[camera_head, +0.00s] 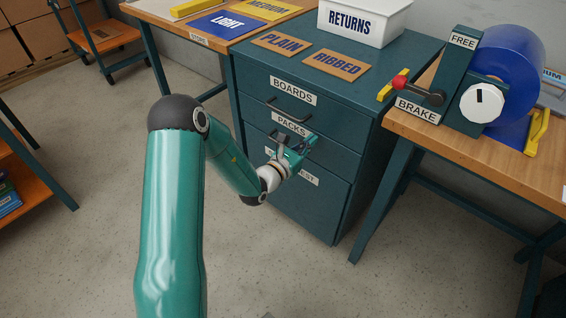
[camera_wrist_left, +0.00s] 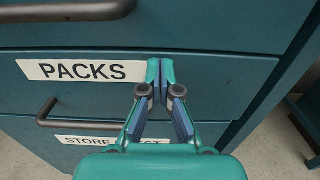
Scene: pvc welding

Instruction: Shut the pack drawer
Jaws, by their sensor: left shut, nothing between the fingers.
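The pack drawer (camera_head: 262,125) is the middle drawer of a dark teal cabinet, with a white PACKS label (camera_head: 291,124). In the left wrist view its front (camera_wrist_left: 225,82) looks flush or nearly flush with the cabinet; a small gap I cannot rule out. Its dark handle (camera_wrist_left: 45,112) is below the label. My left gripper (camera_head: 304,146) is shut and empty in front of this drawer. In the left wrist view its fingertips (camera_wrist_left: 160,70) are at the right end of the PACKS label; whether they touch the front I cannot tell. My right gripper is not in view.
The BOARDS drawer (camera_head: 255,82) above looks shut. A lower drawer is partly hidden by my left arm. A white RETURNS bin (camera_head: 362,22) stands on the cabinet. To the right is a bench with a BRAKE lever (camera_head: 420,92) and blue roll (camera_head: 510,65). The floor in front is clear.

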